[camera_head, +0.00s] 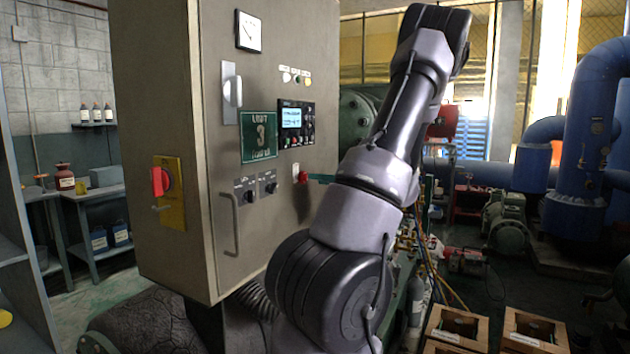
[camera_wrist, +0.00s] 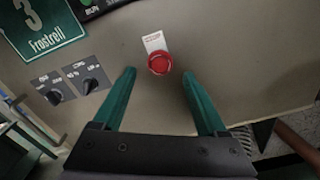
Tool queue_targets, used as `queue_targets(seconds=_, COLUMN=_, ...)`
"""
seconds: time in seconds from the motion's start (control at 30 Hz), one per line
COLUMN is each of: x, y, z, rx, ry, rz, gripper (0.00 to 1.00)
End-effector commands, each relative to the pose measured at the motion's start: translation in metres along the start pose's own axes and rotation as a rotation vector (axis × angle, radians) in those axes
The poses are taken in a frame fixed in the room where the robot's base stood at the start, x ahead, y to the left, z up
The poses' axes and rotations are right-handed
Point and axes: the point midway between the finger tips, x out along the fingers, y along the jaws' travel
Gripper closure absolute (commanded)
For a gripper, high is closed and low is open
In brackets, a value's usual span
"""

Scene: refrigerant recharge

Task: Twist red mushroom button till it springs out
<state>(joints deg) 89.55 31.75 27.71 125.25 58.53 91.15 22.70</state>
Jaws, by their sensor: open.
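The red mushroom button (camera_wrist: 160,63) sits on the grey cabinet door below a small white label. In the wrist view it lies ahead of my gripper (camera_wrist: 159,83), roughly between the lines of its two green fingers. The fingers are spread apart and hold nothing. In the head view the button (camera_head: 303,176) shows as a small red spot at the cabinet's right, beside a green fingertip. My arm hides most of the gripper there. I cannot tell the exact gap between the fingertips and the button.
Two black rotary switches (camera_wrist: 70,86) are left of the button. A green sign (camera_head: 259,137) and a lit display panel (camera_head: 296,124) are above it. A door handle (camera_head: 229,222) and a red switch on a yellow plate (camera_head: 168,190) are further left. Wooden crates (camera_head: 458,330) stand at lower right.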

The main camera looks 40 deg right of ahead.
Motion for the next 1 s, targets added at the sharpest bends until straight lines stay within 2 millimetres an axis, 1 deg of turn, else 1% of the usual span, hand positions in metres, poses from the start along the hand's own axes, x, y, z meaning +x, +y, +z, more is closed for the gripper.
queue_targets(seconds=0.03, x=-0.006, y=-0.001, z=0.0, rx=-0.001, ry=0.0, rz=-0.003, gripper=0.25)
queue_targets(seconds=0.2, x=-0.023, y=0.0, z=0.0, rx=0.0, ry=0.0, rz=-0.002, gripper=0.25)
queue_targets(seconds=0.43, x=-0.043, y=0.0, z=0.0, rx=-0.001, ry=0.0, rz=-0.001, gripper=0.25)
queue_targets(seconds=0.57, x=-0.046, y=0.0, z=0.0, rx=0.0, ry=0.0, rz=-0.001, gripper=0.25)
queue_targets(seconds=1.0, x=-0.046, y=0.0, z=0.0, rx=0.0, ry=0.0, rz=0.0, gripper=0.25)
